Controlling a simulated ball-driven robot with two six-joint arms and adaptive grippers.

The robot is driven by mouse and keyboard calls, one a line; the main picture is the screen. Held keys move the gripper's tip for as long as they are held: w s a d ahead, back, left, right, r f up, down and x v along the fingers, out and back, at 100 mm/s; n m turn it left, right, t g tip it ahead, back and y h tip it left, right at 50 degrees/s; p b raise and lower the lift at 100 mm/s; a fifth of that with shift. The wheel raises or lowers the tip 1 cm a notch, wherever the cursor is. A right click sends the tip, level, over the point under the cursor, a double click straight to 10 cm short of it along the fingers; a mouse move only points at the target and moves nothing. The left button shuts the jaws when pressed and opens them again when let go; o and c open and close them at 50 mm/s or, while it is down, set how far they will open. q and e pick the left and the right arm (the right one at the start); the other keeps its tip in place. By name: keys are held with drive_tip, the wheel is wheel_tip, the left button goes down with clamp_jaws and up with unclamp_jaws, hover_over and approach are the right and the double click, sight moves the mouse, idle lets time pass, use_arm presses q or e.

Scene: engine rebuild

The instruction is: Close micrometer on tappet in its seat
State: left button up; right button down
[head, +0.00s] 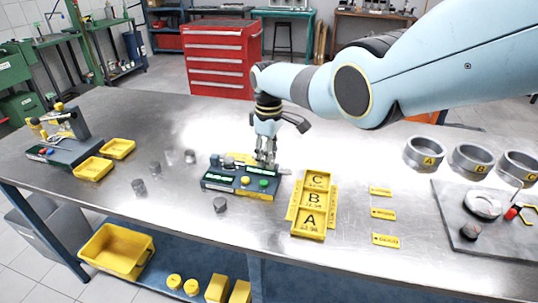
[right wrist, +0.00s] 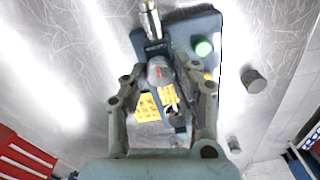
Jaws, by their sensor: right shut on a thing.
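The micrometer (head: 229,183) is a dark blue-grey bench unit with a green display, a green button and a yellow button. It stands near the middle of the steel table. My right gripper (head: 266,161) is down at its back right part, pointing downward. In the right wrist view, the fingers of my right gripper (right wrist: 160,71) are around a rounded grey part with a red mark on the micrometer (right wrist: 205,25). A bright metal spindle lies in line with that part. I cannot clearly make out a tappet in the seat. My left gripper is out of view.
Several small dark cylinders stand loose on the table; one (head: 220,205) is just in front of the micrometer and one (head: 154,168) is to its left. A yellow A-B-C tray (head: 315,203) lies to its right. Metal rings (head: 424,152) stand at the right.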

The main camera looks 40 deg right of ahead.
drive_tip(key=shift+n, duration=0.4)
drive_tip(key=c, duration=1)
unclamp_jaws()
wheel_tip(320, 180, up, 12)
